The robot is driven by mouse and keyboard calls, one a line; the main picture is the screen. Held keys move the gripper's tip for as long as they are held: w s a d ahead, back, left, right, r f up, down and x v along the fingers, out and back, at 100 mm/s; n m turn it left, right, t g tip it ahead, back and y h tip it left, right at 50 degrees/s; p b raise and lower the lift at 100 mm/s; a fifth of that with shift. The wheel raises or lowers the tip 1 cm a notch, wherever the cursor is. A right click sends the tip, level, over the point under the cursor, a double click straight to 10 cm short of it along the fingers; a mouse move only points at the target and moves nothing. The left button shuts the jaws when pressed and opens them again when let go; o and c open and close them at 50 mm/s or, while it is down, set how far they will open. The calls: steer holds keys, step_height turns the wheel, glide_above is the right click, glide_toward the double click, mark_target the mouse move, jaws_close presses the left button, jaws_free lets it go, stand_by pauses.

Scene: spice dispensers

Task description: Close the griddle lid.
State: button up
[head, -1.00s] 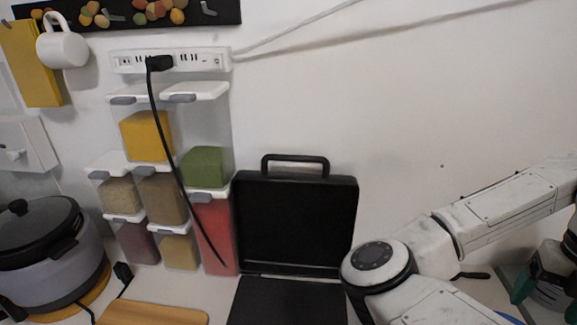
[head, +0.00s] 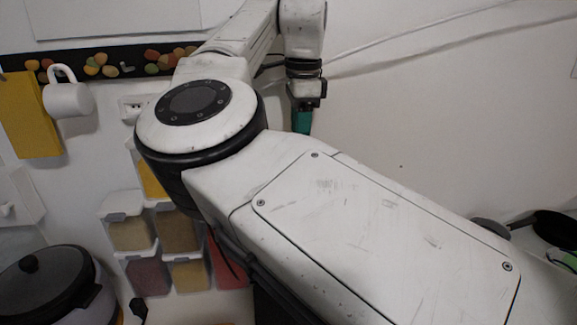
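The black griddle is almost wholly hidden behind my arm. Only a dark patch (head: 268,305) shows below the arm, and it may be part of the griddle lid. I cannot see the lid's handle or its angle now. My gripper (head: 302,120), with green fingertips, points down in front of the wall at the upper middle, above the griddle's area. It is seen side-on, so I cannot tell whether it is open or shut. No object shows in it.
Spice dispensers (head: 131,233) hang on the wall left of my arm, partly covered. A pot with a dark lid (head: 45,283) stands at lower left. A white mug (head: 70,98) hangs by a yellow board (head: 30,115). Dark round items (head: 555,228) sit at far right.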

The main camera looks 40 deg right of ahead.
steer(key=f, duration=0.3)
steer(key=f+p, duration=0.1)
steer(key=f, duration=0.6)
steer(key=shift+w+d+f+p, duration=0.2)
steer(key=shift+w+d+p, duration=0.05)
steer(key=shift+w+p, duration=0.1)
steer(key=shift+c, duration=0.4)
jaws_close()
